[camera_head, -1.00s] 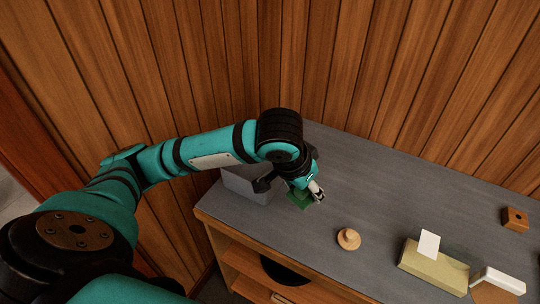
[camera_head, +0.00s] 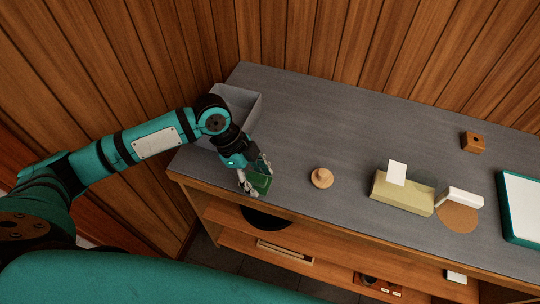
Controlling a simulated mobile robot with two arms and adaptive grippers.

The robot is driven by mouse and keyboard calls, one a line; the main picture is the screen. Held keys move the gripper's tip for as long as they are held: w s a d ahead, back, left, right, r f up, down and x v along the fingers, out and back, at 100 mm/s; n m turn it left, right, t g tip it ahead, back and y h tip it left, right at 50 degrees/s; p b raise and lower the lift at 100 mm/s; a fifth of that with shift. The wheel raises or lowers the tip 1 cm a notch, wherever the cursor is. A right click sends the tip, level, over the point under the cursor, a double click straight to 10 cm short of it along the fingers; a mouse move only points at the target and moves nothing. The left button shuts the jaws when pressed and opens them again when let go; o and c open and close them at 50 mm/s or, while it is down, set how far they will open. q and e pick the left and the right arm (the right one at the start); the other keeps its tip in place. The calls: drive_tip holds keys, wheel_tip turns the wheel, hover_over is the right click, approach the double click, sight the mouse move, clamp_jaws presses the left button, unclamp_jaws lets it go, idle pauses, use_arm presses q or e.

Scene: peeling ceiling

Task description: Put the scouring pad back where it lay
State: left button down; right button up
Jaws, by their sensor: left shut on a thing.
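The scouring pad (camera_head: 260,182) is a small green block near the front left of the grey counter top. My left gripper (camera_head: 256,177) is shut on it, with a finger on either side. The pad is close above or on the counter; I cannot tell whether it touches. Part of the pad is hidden by the fingers. My right gripper is not in view.
A grey bin (camera_head: 241,101) stands behind my left wrist. A round wooden knob-like piece (camera_head: 321,178) is right of the pad. Further right are a tissue box (camera_head: 402,194), a white block (camera_head: 460,197) by a round cork mat (camera_head: 456,217), a wooden cube (camera_head: 473,142) and a teal-edged tray (camera_head: 522,207).

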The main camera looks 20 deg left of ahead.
use_arm(q)
drive_tip(key=p, duration=0.2)
hover_over(275, 166)
drive_tip(key=a, duration=0.2)
drive_tip(key=shift+w+d+f, duration=0.15)
drive_tip(key=shift+d+f, duration=0.1)
drive_tip(key=shift+f, duration=0.2)
wheel_tip(275, 166, down, 3)
drive_tip(key=shift+r+p, duration=0.1)
drive_tip(key=shift+p, duration=0.4)
drive_tip(key=shift+f, duration=0.4)
drive_tip(key=shift+f, duration=0.15)
drive_tip(key=c, duration=0.5)
unclamp_jaws()
